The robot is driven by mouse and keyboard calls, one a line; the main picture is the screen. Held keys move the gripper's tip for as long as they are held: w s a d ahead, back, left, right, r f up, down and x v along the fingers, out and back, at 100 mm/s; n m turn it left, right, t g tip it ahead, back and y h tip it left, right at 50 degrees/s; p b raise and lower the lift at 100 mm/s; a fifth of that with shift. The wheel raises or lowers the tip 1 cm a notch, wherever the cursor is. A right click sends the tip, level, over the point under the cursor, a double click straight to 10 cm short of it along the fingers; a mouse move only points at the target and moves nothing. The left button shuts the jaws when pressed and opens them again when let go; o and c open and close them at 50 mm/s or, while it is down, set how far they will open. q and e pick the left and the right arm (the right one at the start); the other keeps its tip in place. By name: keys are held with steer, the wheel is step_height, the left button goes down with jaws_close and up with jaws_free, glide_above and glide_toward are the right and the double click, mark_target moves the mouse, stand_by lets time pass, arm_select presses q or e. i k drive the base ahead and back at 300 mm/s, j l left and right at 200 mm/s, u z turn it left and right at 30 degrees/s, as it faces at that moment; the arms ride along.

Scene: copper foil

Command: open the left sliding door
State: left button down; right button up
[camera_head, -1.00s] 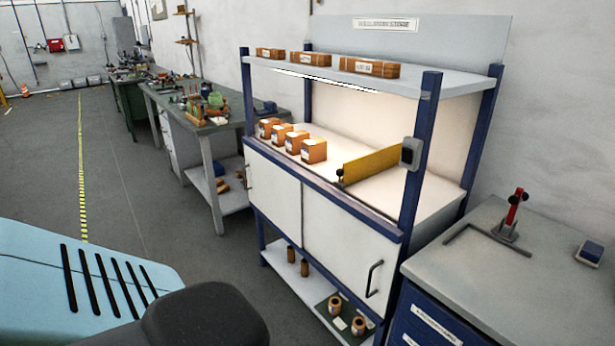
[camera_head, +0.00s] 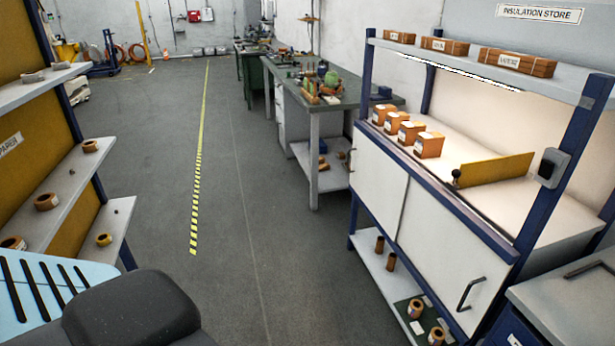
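The insulation store cabinet, with a blue frame, stands at the right of the head view. Its left sliding door (camera_head: 379,184) is a white panel below the lit counter and looks shut. Its near edge meets the white right sliding door (camera_head: 440,245), which has a dark bar handle (camera_head: 471,293) at its lower right. Neither of my grippers is in view. My own light blue body and a dark part of me show at the lower left.
Several small boxes (camera_head: 429,145) and a yellow divider (camera_head: 497,169) sit on the cabinet's counter. A workbench (camera_head: 345,97) stands beyond it. Open shelving (camera_head: 62,190) with rolls is at the left. The grey floor (camera_head: 245,215) between is clear.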

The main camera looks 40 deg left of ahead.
mark_target(382, 183)
steer(key=u, duration=0.8)
steer(key=i+j, duration=0.25)
steer(key=i, duration=0.25)
steer(key=i+j, duration=0.25)
steer(key=i, duration=0.25)
steer(key=i+j+z, duration=0.1)
steer(key=i+j, duration=0.15)
steer(key=i, duration=0.3)
steer(key=i+j, duration=0.3)
steer(key=i, duration=0.2)
steer(key=i+j, duration=0.3)
steer(key=i, duration=0.2)
steer(key=i+j+z, duration=0.1)
steer(key=i+j, duration=0.2)
steer(key=i, duration=0.2)
steer(key=i+l, duration=0.35)
steer(key=l, duration=0.15)
